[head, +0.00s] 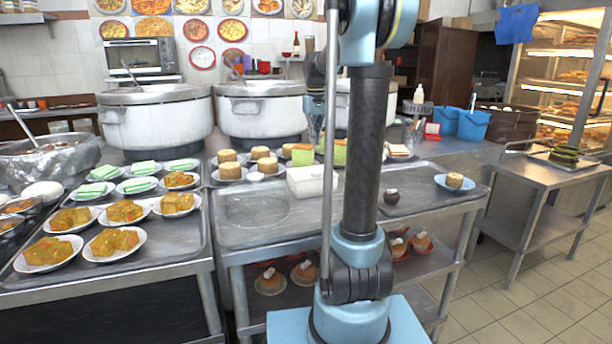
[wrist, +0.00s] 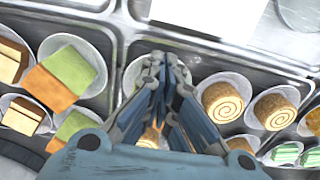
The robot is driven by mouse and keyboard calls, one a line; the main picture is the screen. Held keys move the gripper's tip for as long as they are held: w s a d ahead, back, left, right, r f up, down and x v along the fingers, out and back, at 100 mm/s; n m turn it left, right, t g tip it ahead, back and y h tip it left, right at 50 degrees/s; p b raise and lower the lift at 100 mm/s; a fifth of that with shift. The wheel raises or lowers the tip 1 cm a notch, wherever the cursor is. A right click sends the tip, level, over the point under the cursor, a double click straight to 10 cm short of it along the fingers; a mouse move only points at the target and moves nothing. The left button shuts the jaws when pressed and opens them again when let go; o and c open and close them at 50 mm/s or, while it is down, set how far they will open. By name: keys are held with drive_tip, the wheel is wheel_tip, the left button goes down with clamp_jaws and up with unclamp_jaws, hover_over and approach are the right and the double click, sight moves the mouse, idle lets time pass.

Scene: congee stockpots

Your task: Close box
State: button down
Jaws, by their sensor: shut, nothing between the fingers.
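A small white box (head: 306,182) stands on the metal counter in the head view, left of my arm's dark column, which covers its right part. I cannot tell from here how its lid stands. In the wrist view a white box-like shape (wrist: 208,12) is cut off by the top edge, and it seems to be the same box. My gripper (wrist: 165,65) is shut and empty in the wrist view, its fingertips together above a small plate, apart from the white shape.
Plates with rolls (wrist: 222,101) and green and orange cake slices (wrist: 72,72) lie close around my gripper. Large pots (head: 262,108) stand behind the counter (head: 250,232). A plate with a bun (head: 454,182) is at the right. Bare counter lies left of the box.

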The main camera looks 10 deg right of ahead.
wheel_tip(320, 180, up, 7)
idle(0.9)
drive_tip(key=shift+r, duration=0.1)
